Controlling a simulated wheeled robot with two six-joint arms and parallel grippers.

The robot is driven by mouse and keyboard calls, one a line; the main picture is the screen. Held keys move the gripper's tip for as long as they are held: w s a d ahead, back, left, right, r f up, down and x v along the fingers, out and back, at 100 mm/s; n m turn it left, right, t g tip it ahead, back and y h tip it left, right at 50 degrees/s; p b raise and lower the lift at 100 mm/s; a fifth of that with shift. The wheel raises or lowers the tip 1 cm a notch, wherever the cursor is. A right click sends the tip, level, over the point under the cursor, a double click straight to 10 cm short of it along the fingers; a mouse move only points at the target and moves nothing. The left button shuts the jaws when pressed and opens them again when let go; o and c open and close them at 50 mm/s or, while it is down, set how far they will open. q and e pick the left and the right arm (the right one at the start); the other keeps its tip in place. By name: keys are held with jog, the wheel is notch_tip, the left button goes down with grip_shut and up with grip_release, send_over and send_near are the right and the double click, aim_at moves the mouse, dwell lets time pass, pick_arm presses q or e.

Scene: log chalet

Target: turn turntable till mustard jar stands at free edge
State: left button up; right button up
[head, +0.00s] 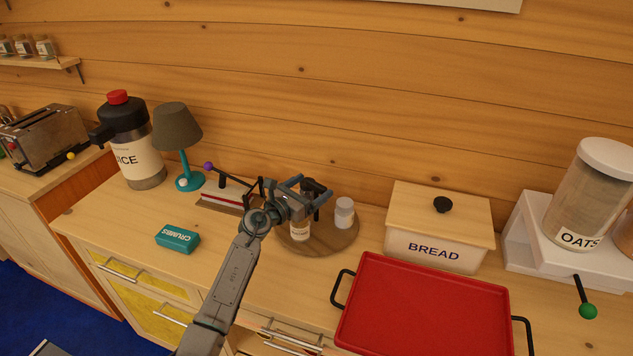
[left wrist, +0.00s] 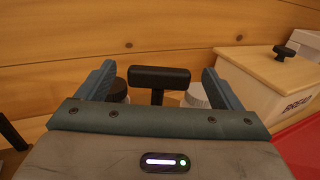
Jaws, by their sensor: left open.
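The round wooden turntable (head: 325,246) lies on the counter, with a labelled jar (head: 299,231) at its front left and a white jar (head: 344,212) at its right. The front jar's label is too small to read, so I cannot tell which is mustard. My left gripper (head: 308,190) is open above the turntable and covers the front jar's top. In the left wrist view a black T-shaped handle (left wrist: 160,78) stands between its fingers, with no visible grip on it. A dark lid (left wrist: 118,90) and a white lid (left wrist: 195,95) show behind. My right gripper is out of view.
A red tray (head: 425,310) lies in front of the bread box (head: 435,245), right of the turntable. The log wall is close behind. Bare counter lies around the crumbs box.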

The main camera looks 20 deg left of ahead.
pick_arm(q)
jog(key=shift+x, duration=1.4)
